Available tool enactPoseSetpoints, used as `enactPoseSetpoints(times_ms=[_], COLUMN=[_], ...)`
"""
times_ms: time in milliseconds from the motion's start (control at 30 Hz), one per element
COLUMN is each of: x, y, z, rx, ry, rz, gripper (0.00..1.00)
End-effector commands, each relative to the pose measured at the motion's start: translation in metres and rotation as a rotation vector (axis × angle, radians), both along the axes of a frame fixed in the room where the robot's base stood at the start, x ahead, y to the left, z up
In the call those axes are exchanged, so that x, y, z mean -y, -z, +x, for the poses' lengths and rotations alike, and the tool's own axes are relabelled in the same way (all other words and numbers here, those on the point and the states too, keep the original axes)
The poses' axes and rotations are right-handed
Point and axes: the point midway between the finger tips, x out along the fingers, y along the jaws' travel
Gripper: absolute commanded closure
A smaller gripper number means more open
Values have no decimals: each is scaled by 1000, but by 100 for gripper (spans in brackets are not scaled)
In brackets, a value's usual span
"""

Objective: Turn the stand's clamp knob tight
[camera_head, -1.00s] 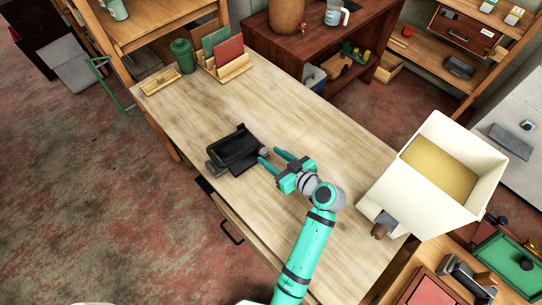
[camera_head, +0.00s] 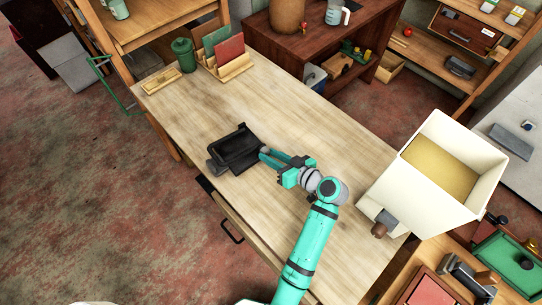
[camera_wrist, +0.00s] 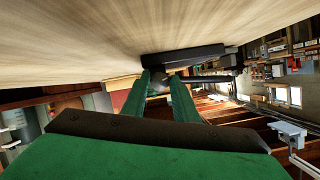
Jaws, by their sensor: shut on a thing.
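The black stand (camera_head: 240,143) lies on the wooden workbench, left of the middle in the head view. It also shows in the wrist view as a dark body (camera_wrist: 190,55) past my fingertips. My teal gripper (camera_head: 264,153) reaches it from the right, with its fingertips at the stand's near right side. In the wrist view my two green fingers (camera_wrist: 160,85) close on the small dark clamp knob (camera_wrist: 158,83) between their tips. The knob is mostly hidden by the fingers, and its turn angle cannot be told.
The workbench (camera_head: 320,130) is clear behind and right of the stand. A green canister (camera_head: 183,54) and a wooden file rack (camera_head: 235,69) stand at its far left end. A large cream hopper (camera_head: 400,185) stands at the right.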

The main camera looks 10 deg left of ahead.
Motion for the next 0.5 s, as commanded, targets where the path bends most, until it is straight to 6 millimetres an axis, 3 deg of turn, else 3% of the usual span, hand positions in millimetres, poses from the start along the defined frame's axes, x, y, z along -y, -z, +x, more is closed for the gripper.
enactPoseSetpoints(times_ms=[333,367,400,500], x=[0,0,0,0], y=[0,0,0,0], z=[0,0,0,0], rx=[-25,-25,-25,-24], ry=[1,1,1,1], rz=[20,20,20,19], gripper=[96,69,59,55])
